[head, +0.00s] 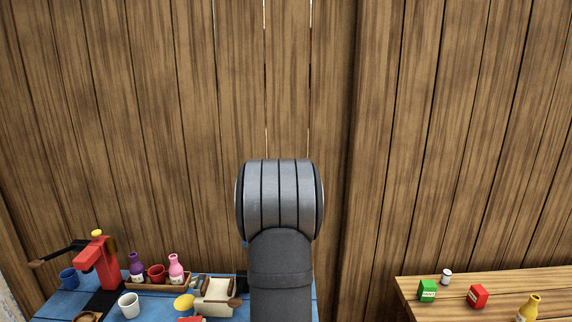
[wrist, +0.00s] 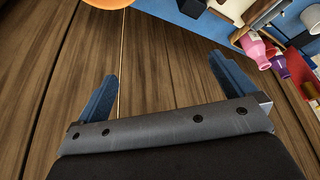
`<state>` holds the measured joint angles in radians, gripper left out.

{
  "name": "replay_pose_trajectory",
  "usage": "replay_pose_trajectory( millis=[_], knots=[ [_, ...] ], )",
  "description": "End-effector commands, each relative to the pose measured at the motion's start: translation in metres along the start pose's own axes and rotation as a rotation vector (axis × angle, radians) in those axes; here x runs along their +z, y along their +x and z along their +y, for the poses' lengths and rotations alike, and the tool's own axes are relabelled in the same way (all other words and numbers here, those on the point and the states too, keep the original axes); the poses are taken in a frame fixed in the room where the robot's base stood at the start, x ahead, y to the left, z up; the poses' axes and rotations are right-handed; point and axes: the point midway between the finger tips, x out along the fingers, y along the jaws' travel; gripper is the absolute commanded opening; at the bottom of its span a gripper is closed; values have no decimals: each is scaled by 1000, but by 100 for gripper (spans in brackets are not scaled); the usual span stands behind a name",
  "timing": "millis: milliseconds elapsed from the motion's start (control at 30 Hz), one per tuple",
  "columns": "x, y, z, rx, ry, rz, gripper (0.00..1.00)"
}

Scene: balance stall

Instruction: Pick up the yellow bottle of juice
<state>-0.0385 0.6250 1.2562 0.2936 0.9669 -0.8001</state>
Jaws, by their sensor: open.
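A yellow bottle (head: 528,307) stands on the wooden table at the far lower right of the head view, its lower part cut off by the picture's edge. My gripper (wrist: 165,80) shows in the wrist view with its two blue fingers wide apart and nothing between them. The wrist view shows plank wall behind the fingers, and the yellow bottle is not seen there. In the head view my arm hides the gripper, and the gripper is well away from the yellow bottle.
The wooden table (head: 415,283) also bears a green box (head: 427,290), a red box (head: 477,296) and a small white jar (head: 446,275). The blue table (head: 60,306) at left holds a red press (head: 100,262), a purple bottle (head: 137,268), a pink bottle (head: 176,270) and cups.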

Motion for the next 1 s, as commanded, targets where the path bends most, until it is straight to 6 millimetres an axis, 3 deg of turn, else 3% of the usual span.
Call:
replay_pose_trajectory(
  millis=[233,400,700,767,867,1000],
  knots=[
    [0,0,0,0,0,0,100],
    [0,0,0,0,0,0,68],
    [2,-1,5,4,10,-1,68],
    [7,-2,17,15,38,-3,68],
    [25,-10,56,51,130,-8,68],
    [75,-29,141,133,343,-20,68]
  ],
)
